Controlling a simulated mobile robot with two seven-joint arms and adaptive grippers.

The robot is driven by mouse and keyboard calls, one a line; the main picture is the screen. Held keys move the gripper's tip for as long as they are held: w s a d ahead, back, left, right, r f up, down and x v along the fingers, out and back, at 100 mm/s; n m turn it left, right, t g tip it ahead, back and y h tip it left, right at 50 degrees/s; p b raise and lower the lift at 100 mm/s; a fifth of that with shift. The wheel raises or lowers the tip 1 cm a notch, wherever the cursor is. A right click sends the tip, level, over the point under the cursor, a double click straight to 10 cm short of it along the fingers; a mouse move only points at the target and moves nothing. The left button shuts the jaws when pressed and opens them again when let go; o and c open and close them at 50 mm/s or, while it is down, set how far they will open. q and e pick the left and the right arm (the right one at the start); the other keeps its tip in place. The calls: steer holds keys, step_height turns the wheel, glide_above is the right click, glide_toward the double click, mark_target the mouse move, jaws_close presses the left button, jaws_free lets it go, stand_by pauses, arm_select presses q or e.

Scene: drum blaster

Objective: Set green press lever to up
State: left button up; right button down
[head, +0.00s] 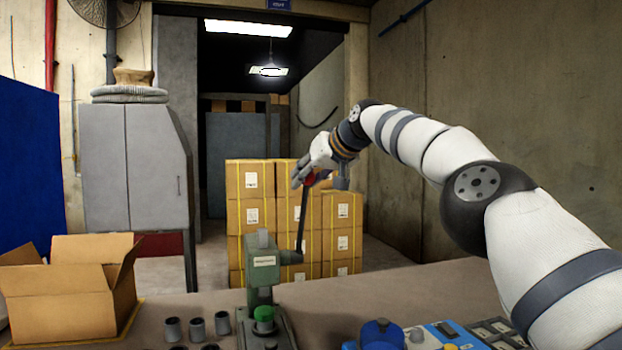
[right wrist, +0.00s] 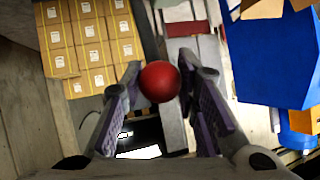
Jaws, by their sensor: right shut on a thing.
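The green press (head: 263,272) stands on the table at the lower middle of the head view. Its dark lever (head: 303,218) rises from a pivot on the press's right side and stands nearly upright, leaning slightly right. The lever's red ball knob (head: 309,180) is at its top, partly hidden by my right gripper (head: 303,176). In the right wrist view the red knob (right wrist: 159,81) sits between the two fingers of my right gripper (right wrist: 160,88), which is shut on it. My left gripper is not in view.
An open cardboard box (head: 68,300) stands on the table at the left. A blue device (head: 455,335) is at the lower right. Stacked cartons (head: 256,190) and a grey cabinet (head: 140,150) stand behind the table.

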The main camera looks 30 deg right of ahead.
stand_by(0.3)
steer(key=c, duration=1.4)
jaws_free()
steer(key=shift+w, duration=0.1)
steer(key=shift+o, duration=0.9)
steer(key=shift+w+f, duration=0.1)
steer(key=shift+w, duration=0.05)
steer(key=shift+s+r, duration=0.5)
steer(key=shift+s, duration=0.05)
steer(key=v, duration=1)
steer(key=shift+s, duration=0.35)
